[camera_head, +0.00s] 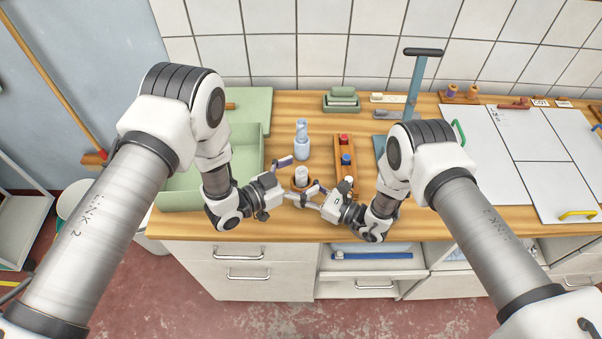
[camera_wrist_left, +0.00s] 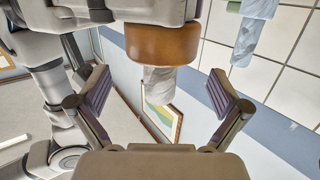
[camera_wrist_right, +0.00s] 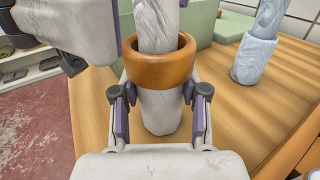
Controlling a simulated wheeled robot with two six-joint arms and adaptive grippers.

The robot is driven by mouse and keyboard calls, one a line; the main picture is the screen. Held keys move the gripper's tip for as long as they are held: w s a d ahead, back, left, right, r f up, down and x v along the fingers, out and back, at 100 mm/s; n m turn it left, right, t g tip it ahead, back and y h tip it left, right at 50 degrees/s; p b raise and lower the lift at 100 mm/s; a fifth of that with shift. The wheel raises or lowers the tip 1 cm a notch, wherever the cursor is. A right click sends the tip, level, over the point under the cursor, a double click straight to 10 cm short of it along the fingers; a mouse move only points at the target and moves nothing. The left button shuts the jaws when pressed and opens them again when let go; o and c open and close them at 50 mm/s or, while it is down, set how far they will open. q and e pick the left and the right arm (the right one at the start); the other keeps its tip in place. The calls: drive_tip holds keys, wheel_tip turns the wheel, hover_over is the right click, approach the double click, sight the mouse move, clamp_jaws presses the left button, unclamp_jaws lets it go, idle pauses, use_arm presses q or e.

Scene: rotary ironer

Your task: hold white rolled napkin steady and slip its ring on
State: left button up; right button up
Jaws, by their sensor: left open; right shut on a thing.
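The white rolled napkin (camera_wrist_right: 160,110) stands upright on the table, and its top (camera_head: 301,173) shows in the head view. The brown ring (camera_wrist_right: 160,65) is around the napkin, part way down, with napkin showing above and below it. In the left wrist view the ring (camera_wrist_left: 162,45) and the napkin end (camera_wrist_left: 158,80) show between and beyond the fingers. The napkin's base is partly hidden in the head view.
A green tray (camera_head: 180,195) lies at left. White boards (camera_head: 505,150) cover the right side.

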use_arm(q)
drive_tip(key=shift+r, duration=5.65)
use_arm(e)
drive_tip(key=o, duration=0.9)
drive_tip(key=shift+d, duration=0.1)
drive_tip(key=v, duration=1.2)
